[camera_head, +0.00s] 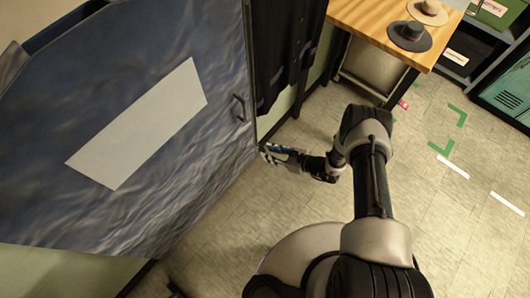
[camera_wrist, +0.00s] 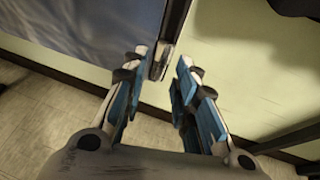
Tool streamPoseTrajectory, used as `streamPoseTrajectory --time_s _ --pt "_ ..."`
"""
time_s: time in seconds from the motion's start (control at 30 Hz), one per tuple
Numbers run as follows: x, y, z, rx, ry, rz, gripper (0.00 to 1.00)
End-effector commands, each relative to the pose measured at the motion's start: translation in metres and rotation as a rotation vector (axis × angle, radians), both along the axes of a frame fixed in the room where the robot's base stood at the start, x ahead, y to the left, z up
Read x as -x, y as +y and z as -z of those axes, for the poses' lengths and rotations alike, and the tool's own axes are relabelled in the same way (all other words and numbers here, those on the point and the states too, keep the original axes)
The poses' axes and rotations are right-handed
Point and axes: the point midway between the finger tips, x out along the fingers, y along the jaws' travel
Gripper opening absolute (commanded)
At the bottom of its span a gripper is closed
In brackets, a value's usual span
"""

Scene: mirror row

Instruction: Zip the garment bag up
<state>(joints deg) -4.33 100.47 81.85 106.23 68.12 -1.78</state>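The garment bag (camera_head: 215,70) is a large blue, wrinkled sheet with a blank white panel (camera_head: 140,125), filling the left of the head view. Its blue side also shows at the upper left of the wrist view (camera_wrist: 90,25). A pale strip runs down the bag's right edge and ends in a small dark metal piece (camera_wrist: 160,60), perhaps the zip pull. My gripper (camera_head: 268,153) is low beside the bag's lower right edge. In the wrist view my gripper (camera_wrist: 162,62) is open, its blue-padded fingers either side of the metal piece. I cannot tell whether they touch it.
A dark loop handle (camera_head: 237,108) sits on the bag's right side. A black garment (camera_head: 285,50) hangs to its right. A wooden table (camera_head: 370,22) with two hats stands at the back. Shelving (camera_head: 480,45) is at the upper right.

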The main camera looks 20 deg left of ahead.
Motion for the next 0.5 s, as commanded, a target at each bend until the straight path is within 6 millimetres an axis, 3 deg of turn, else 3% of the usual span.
streamPoseTrajectory --time_s 0.2,0.5 --pt "-0.004 0.024 0.011 0.000 -0.001 -0.001 0.27" --pt "-0.006 0.028 0.011 0.000 0.000 0.000 0.27"
